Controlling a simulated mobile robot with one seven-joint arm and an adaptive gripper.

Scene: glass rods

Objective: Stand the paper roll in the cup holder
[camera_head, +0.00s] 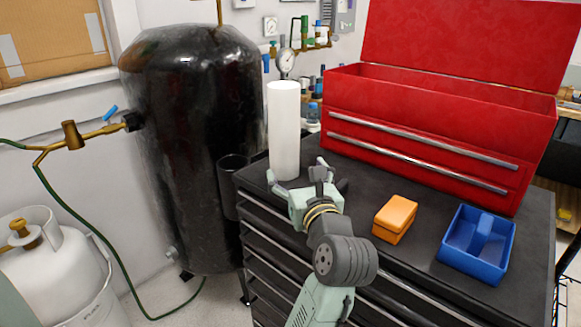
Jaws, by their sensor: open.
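The paper roll (284,130) is a tall white cylinder that stands upright near the left end of the black cabinet top. The cup holder (233,165) appears to be the dark round cup fixed at the left side of the cabinet; its inside is dark and looks empty. My gripper (296,178) is open, with its fingers pointing away from the camera toward the foot of the roll. One finger shows left of the roll and the other right of it. I cannot tell whether they touch it. The wrist hides part of the cabinet top.
A red toolbox (430,130) with a raised lid stands along the back of the cabinet top (360,185). An orange box (395,217) and a blue tray (478,245) sit to the right of my arm. A large black tank (190,120) stands close behind the cup holder.

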